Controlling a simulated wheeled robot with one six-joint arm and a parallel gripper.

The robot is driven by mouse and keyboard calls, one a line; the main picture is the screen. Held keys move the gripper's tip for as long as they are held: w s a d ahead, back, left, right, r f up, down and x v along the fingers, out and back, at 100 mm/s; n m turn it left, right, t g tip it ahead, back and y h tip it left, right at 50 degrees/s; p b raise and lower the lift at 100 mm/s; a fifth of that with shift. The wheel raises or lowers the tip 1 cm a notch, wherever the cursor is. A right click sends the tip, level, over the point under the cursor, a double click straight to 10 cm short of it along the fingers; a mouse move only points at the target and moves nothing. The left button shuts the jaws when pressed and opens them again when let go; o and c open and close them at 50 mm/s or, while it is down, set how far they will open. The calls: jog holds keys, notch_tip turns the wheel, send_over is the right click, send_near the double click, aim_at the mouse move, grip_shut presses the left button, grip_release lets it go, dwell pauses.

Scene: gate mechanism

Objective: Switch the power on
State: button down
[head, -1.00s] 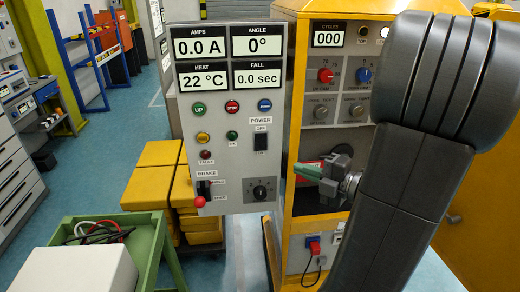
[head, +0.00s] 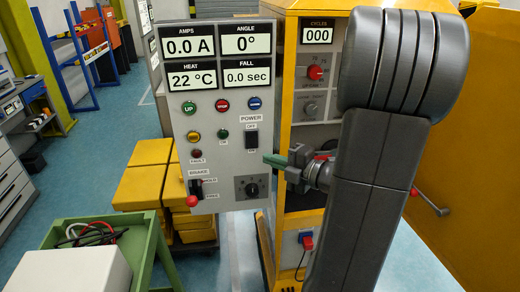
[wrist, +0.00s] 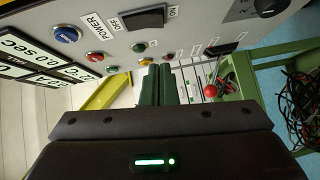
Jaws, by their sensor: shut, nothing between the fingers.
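The black power switch (head: 251,139) sits on the grey control panel (head: 222,170), under the POWER label and between OFF and ON marks. It also shows in the wrist view (wrist: 144,18) near the top, above my fingers. My gripper (head: 267,159) has green fingertips and is shut with nothing in it. In the head view its tips are just right of and a little below the switch, near the panel's right edge. In the wrist view the fingertips (wrist: 157,70) lie apart from the switch. I cannot tell exactly how far they are from the panel face.
The panel also carries green, red and blue buttons, a brake lever with a red knob (head: 192,201) and a dial (head: 252,189). The yellow cabinet (head: 285,150) stands right behind it. A green cart (head: 150,250) with a white box (head: 72,270) stands at lower left.

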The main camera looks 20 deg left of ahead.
aim_at(249, 148)
jog(key=shift+w+a+f+p, duration=0.15)
jog(key=shift+w+a+p, duration=0.1)
jog(key=shift+w+a, duration=0.55)
jog(key=shift+w+a+f+p, duration=0.1)
jog(key=shift+w+a+p, duration=0.1)
jog(key=shift+w+a, duration=0.55)
jog(key=shift+w+a+f+p, duration=0.15)
jog(key=shift+w+a+p, duration=0.2)
jog(key=shift+a, duration=0.75)
jog(key=shift+w, duration=0.15)
jog(key=shift+f, duration=0.1)
jog(key=shift+w+a+f+b, duration=0.15)
jog(key=shift+f+b, duration=0.15)
jog(key=shift+b, duration=1.15)
jog(key=shift+r+p, duration=0.25)
jog(key=shift+p, duration=0.05)
jog(key=shift+f, duration=0.1)
